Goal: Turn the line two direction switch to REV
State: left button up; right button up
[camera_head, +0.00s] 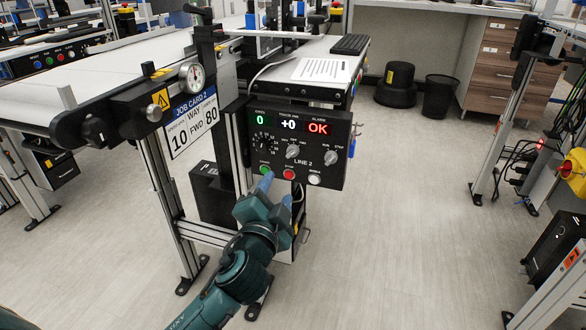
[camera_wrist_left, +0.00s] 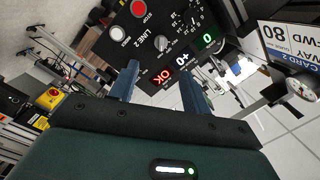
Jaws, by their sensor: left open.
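The black line 2 control panel (camera_head: 322,180) hangs at the near end of the conveyor. Its direction switch (camera_head: 293,152), a grey knob in the middle above the LINE 2 label, also shows in the left wrist view (camera_wrist_left: 162,44). Its exact pointing is too small to tell. My left gripper (camera_head: 277,190) is open and empty in front of the panel's lower edge, below the switch. In the left wrist view its two fingers (camera_wrist_left: 159,68) stand apart, with the panel beyond them. My right gripper is not in view.
The panel also has a speed dial (camera_head: 264,142), another knob (camera_head: 331,157), a green button (camera_head: 265,170), a red button (camera_head: 289,174) and a white button (camera_head: 314,180). Its displays read 0, +0 and OK. A job card (camera_head: 190,122) hangs left.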

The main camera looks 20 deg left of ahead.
aim_at(291, 156)
pick_arm(q)
jog(key=w, duration=0.4)
jog(key=w+b, duration=0.1)
jog(key=w, duration=0.3)
jog(key=w+a+b, duration=0.1)
jog(key=w, duration=0.3)
jog(key=shift+w, duration=0.5)
jog(key=shift+r, duration=0.1)
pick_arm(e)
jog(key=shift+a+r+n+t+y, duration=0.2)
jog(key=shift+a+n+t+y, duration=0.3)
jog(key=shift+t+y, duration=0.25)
pick_arm(q)
jog(key=c, duration=1)
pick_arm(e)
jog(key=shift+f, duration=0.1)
